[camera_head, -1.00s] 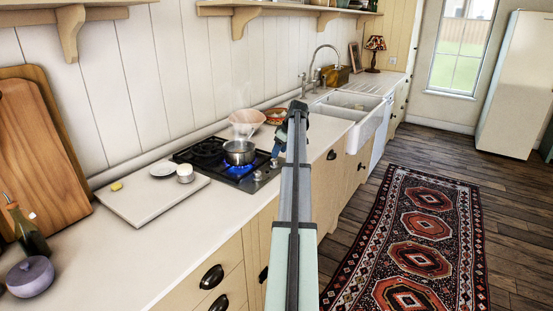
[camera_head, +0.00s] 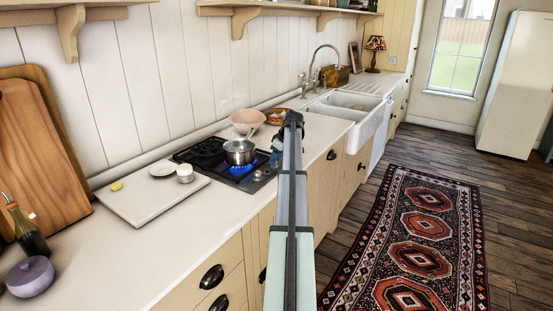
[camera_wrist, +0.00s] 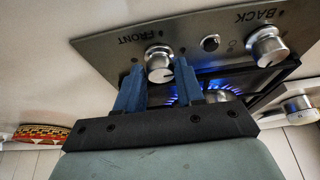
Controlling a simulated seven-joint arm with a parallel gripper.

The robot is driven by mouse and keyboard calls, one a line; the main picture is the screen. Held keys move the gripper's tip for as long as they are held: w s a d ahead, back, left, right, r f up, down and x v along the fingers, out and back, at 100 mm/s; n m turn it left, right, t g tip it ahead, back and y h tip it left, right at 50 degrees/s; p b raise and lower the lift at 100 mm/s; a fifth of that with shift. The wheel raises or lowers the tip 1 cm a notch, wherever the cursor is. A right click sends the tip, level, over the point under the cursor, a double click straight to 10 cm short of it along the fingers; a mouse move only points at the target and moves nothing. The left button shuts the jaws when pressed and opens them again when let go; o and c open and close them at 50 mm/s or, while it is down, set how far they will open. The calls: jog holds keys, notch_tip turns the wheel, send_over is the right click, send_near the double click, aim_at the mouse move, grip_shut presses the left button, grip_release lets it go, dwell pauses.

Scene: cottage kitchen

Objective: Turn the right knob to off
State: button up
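The hob (camera_head: 205,150) has a steel control strip with two round knobs. In the wrist view it appears upside down. The knob marked FRONT (camera_wrist: 160,63), the right one when its lettering is upright, lies between the tips of my gripper's blue fingers (camera_wrist: 158,72). The fingers are apart, with a small gap beside the knob; I cannot tell whether either touches it. The knob marked BACK (camera_wrist: 267,46) stands clear of them. In the head view my arm hides most of the gripper.
A pink bowl (camera_head: 247,119) stands behind the pot. A white board (camera_head: 140,205) with a plate and a small cup (camera_head: 185,173) lies left of the hob. The sink (camera_head: 350,105) is beyond my arm. The counter front left is mostly clear.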

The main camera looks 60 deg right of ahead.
jog(key=c, duration=0.6)
jog(key=shift+m, duration=0.3)
jog(key=m, duration=0.1)
jog(key=m+h, duration=0.1)
jog(key=m, duration=0.1)
jog(key=shift+a+m+h, duration=0.3)
jog(key=m, duration=0.2)
jog(key=m+g+h, duration=0.1)
jog(key=m, duration=0.1)
jog(key=shift+w+a+h, duration=0.15)
jog(key=shift+w+h, duration=0.05)
jog(key=shift+h, duration=0.1)
jog(key=m, duration=0.2)
jog(key=m+g+h, duration=0.1)
jog(key=m, duration=0.1)
jog(key=shift+w+a+m+g, duration=0.1)
jog(key=shift+w+m+g, duration=0.1)
jog(key=shift+m+g, duration=0.15)
jog(key=shift+w+m+g, duration=0.2)
jog(key=shift+m+g, duration=0.45)
jog(key=shift+m, duration=1.4)
